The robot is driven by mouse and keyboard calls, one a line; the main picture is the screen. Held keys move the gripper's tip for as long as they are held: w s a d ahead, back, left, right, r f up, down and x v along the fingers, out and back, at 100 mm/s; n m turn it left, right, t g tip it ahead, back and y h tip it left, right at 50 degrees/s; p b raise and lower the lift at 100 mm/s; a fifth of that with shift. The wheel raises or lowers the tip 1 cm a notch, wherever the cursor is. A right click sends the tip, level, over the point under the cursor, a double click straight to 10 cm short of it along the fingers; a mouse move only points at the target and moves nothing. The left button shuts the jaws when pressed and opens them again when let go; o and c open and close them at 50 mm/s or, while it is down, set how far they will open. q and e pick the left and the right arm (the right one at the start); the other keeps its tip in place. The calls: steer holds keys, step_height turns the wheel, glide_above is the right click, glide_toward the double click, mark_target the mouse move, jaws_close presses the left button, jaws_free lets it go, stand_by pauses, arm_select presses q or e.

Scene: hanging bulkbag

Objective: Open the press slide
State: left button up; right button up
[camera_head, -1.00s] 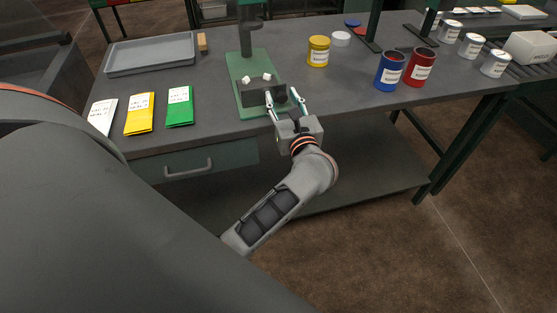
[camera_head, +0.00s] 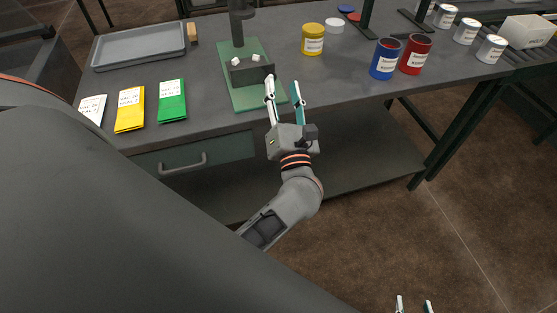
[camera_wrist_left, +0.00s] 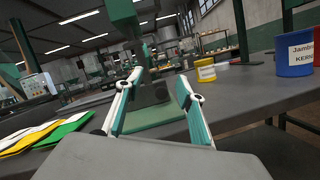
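The press stands on the table, with a green base plate (camera_head: 246,99) and a dark column (camera_head: 237,28). Its slide looks to be the dark block (camera_head: 252,74) on the plate, with two small white pieces at its upper edge. In the left wrist view, the green plate (camera_wrist_left: 152,120) shows between the fingers. My left gripper (camera_head: 284,90) is open and empty, just right of the plate and nearer to me than the block, apart from it. My right gripper (camera_head: 413,304) shows only its fingertips at the bottom edge, spread apart.
White, yellow and green packets (camera_head: 130,108) lie left of the press, with a grey tray (camera_head: 140,62) behind. A yellow can (camera_head: 313,39), blue can (camera_head: 385,58) and red can (camera_head: 415,54) stand to the right. A drawer handle (camera_head: 183,165) is below the table edge.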

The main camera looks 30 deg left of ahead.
arm_select(q)
steer(key=s+d+f+m+t+h+p, duration=0.15)
steer(key=d+f+m+h, duration=0.4)
steer(key=m, duration=0.85)
steer(key=s+d+f+m+t+h+p, duration=0.1)
steer(key=s+d+f+m+t+h, duration=0.15)
steer(key=d+m+h, duration=0.75)
steer(key=s+a+f+m+g, duration=0.2)
steer(key=s+f+m+g, duration=0.2)
steer(key=s+f+m, duration=0.3)
steer(key=s+a+f+m+g+h+p, duration=0.1)
steer(key=s+a+f+m+g, duration=0.2)
steer(key=f+m, duration=0.8)
steer(key=s+f+g, duration=0.2)
steer(key=s+f, duration=0.1)
steer(key=shift+s+m, duration=0.3)
steer(key=shift+s, duration=0.05)
arm_select(e)
steer(key=r, duration=0.1)
steer(key=w+r, duration=0.1)
steer(key=r, duration=0.3)
steer(key=shift+w+r, duration=0.1)
steer(key=shift+w, duration=0.15)
arm_select(q)
steer(key=shift+a, duration=0.1)
